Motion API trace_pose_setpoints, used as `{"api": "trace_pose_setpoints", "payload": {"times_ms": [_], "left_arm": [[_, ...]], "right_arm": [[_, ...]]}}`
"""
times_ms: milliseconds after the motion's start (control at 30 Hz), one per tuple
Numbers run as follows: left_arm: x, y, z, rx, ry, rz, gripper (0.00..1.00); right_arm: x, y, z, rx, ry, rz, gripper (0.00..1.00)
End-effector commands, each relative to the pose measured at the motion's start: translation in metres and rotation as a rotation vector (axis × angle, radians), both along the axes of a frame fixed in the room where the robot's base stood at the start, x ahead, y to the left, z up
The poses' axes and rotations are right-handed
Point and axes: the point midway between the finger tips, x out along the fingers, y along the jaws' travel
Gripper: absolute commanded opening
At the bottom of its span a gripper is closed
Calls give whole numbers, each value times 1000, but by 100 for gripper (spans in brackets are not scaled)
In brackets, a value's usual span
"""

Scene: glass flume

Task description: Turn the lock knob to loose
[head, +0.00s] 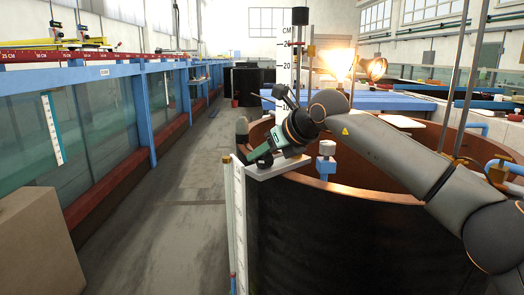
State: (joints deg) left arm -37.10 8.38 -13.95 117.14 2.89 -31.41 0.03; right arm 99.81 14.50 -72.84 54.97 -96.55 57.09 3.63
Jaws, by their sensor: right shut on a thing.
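My right arm comes in from the right, and its gripper (252,146) is at the top of the white post with a scale (239,215), at the near left edge of the dark round tank. The gripper is shut at the post's white top plate (277,167). The lock knob is not clearly visible; the gripper's fingers and body cover the spot, and the knob's setting cannot be read. A small brass-coloured part (226,158) shows just left of the post top. My left gripper is not in view.
The dark round tank (330,235) with a copper-coloured inside fills the front right. A tall CM scale (287,75) and lit lamps (372,68) stand behind the arm. A glass flume (100,130) runs along the left, with a brown box (38,245) in front. The grey aisle (185,215) between is clear.

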Motion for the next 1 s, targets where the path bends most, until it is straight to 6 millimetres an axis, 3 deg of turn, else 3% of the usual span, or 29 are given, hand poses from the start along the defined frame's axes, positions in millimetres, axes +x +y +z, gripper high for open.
{"api": "trace_pose_setpoints", "payload": {"times_ms": [333,367,600,1000], "left_arm": [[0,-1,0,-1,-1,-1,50],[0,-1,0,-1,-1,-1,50],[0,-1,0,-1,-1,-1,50],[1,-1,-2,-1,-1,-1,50]], "right_arm": [[0,0,1,1,-2,-1,0],[0,0,1,1,-2,-1,36],[0,0,1,0,-1,-1,63],[-6,-5,6,1,-2,1,64]]}}
